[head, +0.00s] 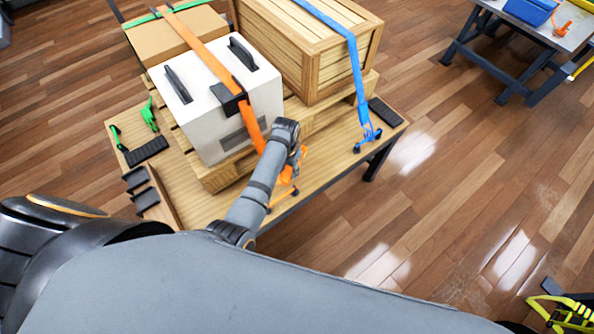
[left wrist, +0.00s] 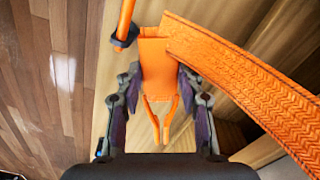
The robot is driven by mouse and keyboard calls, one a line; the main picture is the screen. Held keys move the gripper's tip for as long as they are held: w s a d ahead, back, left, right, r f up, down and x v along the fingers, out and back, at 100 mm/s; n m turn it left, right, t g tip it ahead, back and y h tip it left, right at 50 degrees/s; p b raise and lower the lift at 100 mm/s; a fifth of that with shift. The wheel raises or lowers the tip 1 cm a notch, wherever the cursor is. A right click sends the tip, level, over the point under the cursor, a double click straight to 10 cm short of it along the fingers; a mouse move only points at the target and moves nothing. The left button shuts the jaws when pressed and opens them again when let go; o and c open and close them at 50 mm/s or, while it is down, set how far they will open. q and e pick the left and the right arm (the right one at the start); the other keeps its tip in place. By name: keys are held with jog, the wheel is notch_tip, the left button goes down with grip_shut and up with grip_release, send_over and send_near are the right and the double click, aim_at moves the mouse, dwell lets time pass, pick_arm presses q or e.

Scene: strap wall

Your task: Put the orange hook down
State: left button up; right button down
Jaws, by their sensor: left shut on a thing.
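My left gripper (head: 295,164) is at the front edge of the wooden table, below the white case. In the left wrist view the gripper (left wrist: 160,80) has its two fingers on either side of the orange hook (left wrist: 157,58) and is shut on it. The hook's orange wire prongs point back between the fingers toward the palm. The wide orange strap (left wrist: 235,70) runs from the hook to the right. In the head view the orange strap (head: 205,52) passes over the white case, and part of the orange hook (head: 284,199) shows beside the gripper. My right gripper is not in view.
The white case (head: 205,120), a wooden crate (head: 290,55) and a cardboard box (head: 165,40) stand on a pallet on the table (head: 205,204). A blue strap (head: 355,75) hangs with its hook near the table's right corner.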

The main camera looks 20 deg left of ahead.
pick_arm(q)
jog(key=shift+f, duration=0.6)
jog(key=shift+f+b, duration=0.45)
jog(key=shift+f, duration=1.4)
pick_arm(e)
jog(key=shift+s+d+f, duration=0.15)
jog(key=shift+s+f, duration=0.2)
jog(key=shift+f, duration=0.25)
pick_arm(q)
jog(key=shift+f, duration=0.15)
jog(key=o, duration=1.3)
jog(key=shift+c, duration=0.2)
